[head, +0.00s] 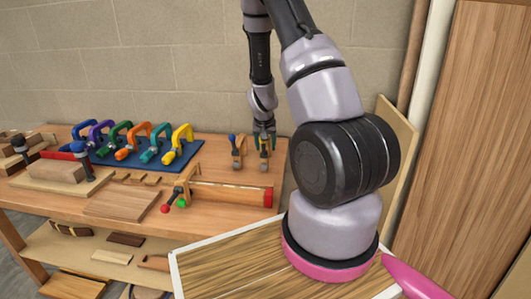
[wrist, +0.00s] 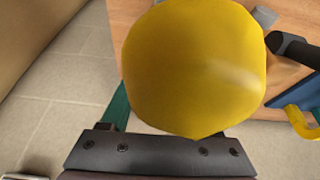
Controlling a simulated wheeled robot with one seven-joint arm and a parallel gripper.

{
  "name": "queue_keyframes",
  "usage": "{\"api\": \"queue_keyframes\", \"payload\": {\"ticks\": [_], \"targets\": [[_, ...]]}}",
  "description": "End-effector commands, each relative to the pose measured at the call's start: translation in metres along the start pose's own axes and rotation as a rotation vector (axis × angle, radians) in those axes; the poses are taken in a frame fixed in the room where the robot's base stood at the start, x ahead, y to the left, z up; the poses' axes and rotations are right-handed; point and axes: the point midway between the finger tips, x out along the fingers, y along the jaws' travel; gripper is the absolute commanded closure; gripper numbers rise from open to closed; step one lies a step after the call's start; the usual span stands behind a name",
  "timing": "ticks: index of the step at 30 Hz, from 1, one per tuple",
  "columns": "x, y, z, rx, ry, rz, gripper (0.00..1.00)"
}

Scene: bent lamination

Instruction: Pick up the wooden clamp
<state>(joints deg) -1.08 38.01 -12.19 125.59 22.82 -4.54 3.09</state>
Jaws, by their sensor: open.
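Two small upright wooden clamps stand at the back right of the workbench in the head view. One has a blue knob (head: 237,150); the other, to its right, has a wooden body (head: 265,157) under my gripper (head: 264,138). My gripper is open and points down over this right clamp, with its fingers at the clamp's upper part. In the wrist view a large yellow rounded knob (wrist: 195,70) is very close, in front of the gripper's dark body. It hides the fingertips and most of the clamp. A teal finger part shows at its left.
Several coloured clamps stand on a blue mat (head: 197,147) at left of my gripper. A wooden bar (head: 225,194) with a red end and red and green knobs lies in front. A wall (head: 180,60) rises behind. A wood panel (head: 480,150) stands at right.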

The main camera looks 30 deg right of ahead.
Motion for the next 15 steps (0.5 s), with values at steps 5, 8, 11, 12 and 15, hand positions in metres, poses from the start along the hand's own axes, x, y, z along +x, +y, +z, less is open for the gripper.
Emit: {"api": "queue_keyframes", "payload": {"ticks": [5,8,11,12,15], "targets": [[0.0085,-0.0004,0.0,0.0,0.0,-0.001,0.38],[0.0082,-0.0005,-0.0001,0.0,0.001,-0.001,0.38],[0.008,-0.0004,0.0,0.0,0.0,-0.001,0.57],[0.008,-0.0004,0.0,0.0,0.0,-0.001,0.72],[0.0079,-0.0004,0.0,0.0,0.0,-0.001,1.0]]}}
